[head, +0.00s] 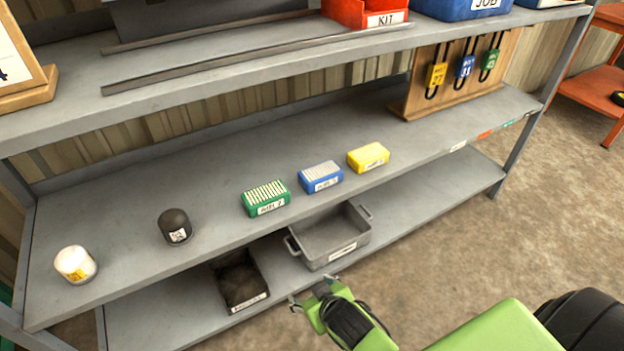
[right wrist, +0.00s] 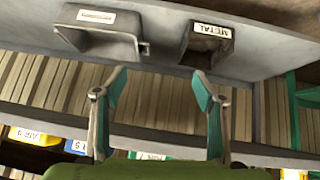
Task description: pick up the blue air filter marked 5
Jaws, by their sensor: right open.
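The blue air filter (head: 320,177) lies flat on the middle shelf, with a pale pleated top and a white front label too small to read surely. It also shows in the right wrist view (right wrist: 72,146) at the lower left, partly cut off, with a 5 on its label. A green filter (head: 265,199) lies to its left and a yellow filter (head: 368,157) to its right, both apart from it. My right gripper (head: 314,292) is open and empty, in front of the shelving; its spread fingers show in the right wrist view (right wrist: 158,82). My left gripper is out of view.
The upper shelf (head: 230,66) overhangs the rear. A grey bin (head: 330,238) and a dark bin (head: 241,280) stand on the lower shelf. A dark cylinder (head: 175,226) and a white one (head: 75,264) stand at left. A padlock board (head: 458,75) stands at right.

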